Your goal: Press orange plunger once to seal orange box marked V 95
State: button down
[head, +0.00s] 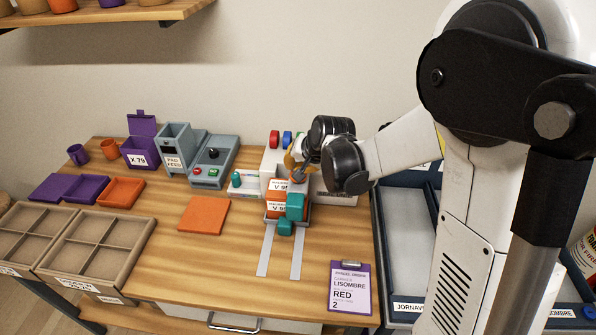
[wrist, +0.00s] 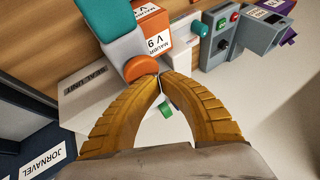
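The orange box marked V 95 (head: 274,211) sits in the press at the back middle of the table, partly hidden by teal parts. Its label is partly cut off in the wrist view (wrist: 152,30). The orange plunger (head: 298,179) is a rounded knob; in the wrist view the plunger (wrist: 140,68) is just left of my fingertips. My gripper (wrist: 160,75) has its yellow fingertips together with nothing visible between them. In the head view my gripper (head: 296,166) is at the plunger; I cannot tell whether they touch.
A grey machine with buttons (head: 213,162) and an orange mat (head: 203,215) are to the left. A clipboard (head: 350,288) lies at front right. The table's front middle has free room.

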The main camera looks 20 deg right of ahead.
jog(key=shift+r, duration=0.5)
jog(key=shift+r+p, duration=2.05)
jog(key=shift+r, duration=0.5)
jog(key=s+r+n+h+b, duration=0.1)
jog(key=s+n+b, duration=0.5)
jog(key=s, duration=2.1)
jog(key=shift+d+r+h+b, duration=0.15)
jog(key=shift+d+h+b, duration=0.15)
jog(key=shift+h+b, duration=0.15)
